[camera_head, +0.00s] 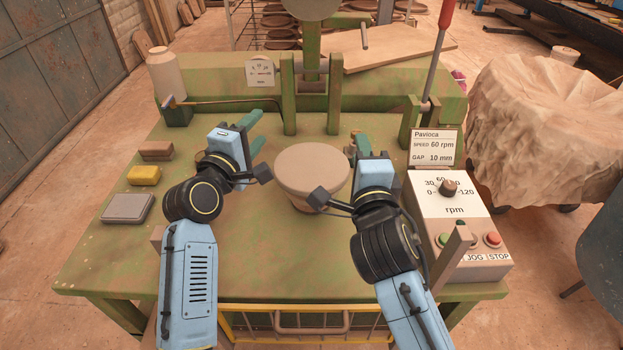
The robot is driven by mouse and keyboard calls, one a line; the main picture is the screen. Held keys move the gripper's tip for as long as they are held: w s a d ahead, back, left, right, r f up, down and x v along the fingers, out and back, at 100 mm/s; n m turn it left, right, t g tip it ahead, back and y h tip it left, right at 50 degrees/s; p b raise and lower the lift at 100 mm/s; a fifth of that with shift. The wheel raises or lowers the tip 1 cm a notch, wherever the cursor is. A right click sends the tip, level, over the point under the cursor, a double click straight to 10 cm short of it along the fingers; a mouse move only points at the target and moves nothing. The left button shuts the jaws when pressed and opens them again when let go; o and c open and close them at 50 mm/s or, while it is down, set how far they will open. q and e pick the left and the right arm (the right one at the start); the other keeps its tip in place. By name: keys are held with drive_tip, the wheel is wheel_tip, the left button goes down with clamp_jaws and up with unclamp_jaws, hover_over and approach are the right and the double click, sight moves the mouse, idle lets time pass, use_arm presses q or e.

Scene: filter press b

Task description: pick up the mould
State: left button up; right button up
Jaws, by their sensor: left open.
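The mould seems to be the round, tan, tapered pot-like piece (312,165) with a wide flat top, standing upright in the middle of the green table. My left gripper (254,130) is to the left of it and slightly farther back, with its green fingers parted and nothing between them. My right gripper (360,142) is close by its right side, pointing to the back. The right fingers are partly hidden by their own blue body, so their spread is unclear. I cannot tell whether the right gripper touches the piece.
The green table (250,265) is clear in front. Yellow (144,175), brown and grey blocks lie at the left. A control box (460,230) with dial and buttons stands at the right. The press frame (310,95) with its red-handled lever (438,60) rises behind.

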use_arm(q)
drive_tip(key=b, duration=1.6)
approach(277, 173)
drive_tip(key=w+f, duration=0.1)
drive_tip(key=w, duration=0.3)
use_arm(e)
approach(345, 174)
drive_tip(key=s+f, duration=0.1)
drive_tip(key=s, duration=0.1)
use_arm(q)
drive_tip(key=shift+s+d, duration=0.1)
drive_tip(key=shift+d, duration=0.25)
use_arm(e)
drive_tip(key=shift+s+d, duration=0.1)
drive_tip(key=shift+d, duration=0.1)
use_arm(q)
drive_tip(key=x, duration=0.7)
drive_tip(key=shift+w+d, duration=0.1)
drive_tip(key=shift+w, duration=0.15)
use_arm(e)
drive_tip(key=w, duration=1.3)
drive_tip(key=shift+w+a, duration=0.2)
drive_tip(key=shift+a, duration=0.05)
use_arm(q)
drive_tip(key=c, duration=0.7)
use_arm(e)
clamp_jaws()
use_arm(q)
clamp_jaws()
drive_tip(key=shift+f, duration=0.1)
